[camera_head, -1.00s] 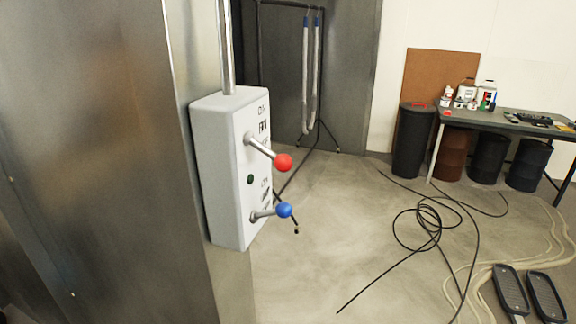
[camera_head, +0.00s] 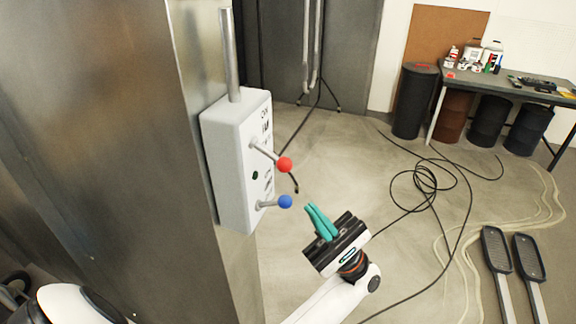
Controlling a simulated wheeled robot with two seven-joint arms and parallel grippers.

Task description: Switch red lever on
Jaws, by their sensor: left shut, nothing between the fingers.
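The red lever (camera_head: 284,164) is a metal rod with a red ball end. It sticks out from the upper part of a white switch box (camera_head: 222,165) on the metal column and slopes down to the right. A blue-ball lever (camera_head: 285,201) sticks out below it. My left gripper (camera_head: 309,207), with green fingers, is shut and empty. It is to the right of and below the red ball, close to the blue ball in the picture, and appears apart from both. My right gripper is not in view.
The metal column (camera_head: 120,150) fills the left side. Black cable (camera_head: 425,180) lies coiled on the floor, with two pedal-like pads (camera_head: 497,248) at right. A workbench (camera_head: 480,88) with bottles and barrels stands at the back right.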

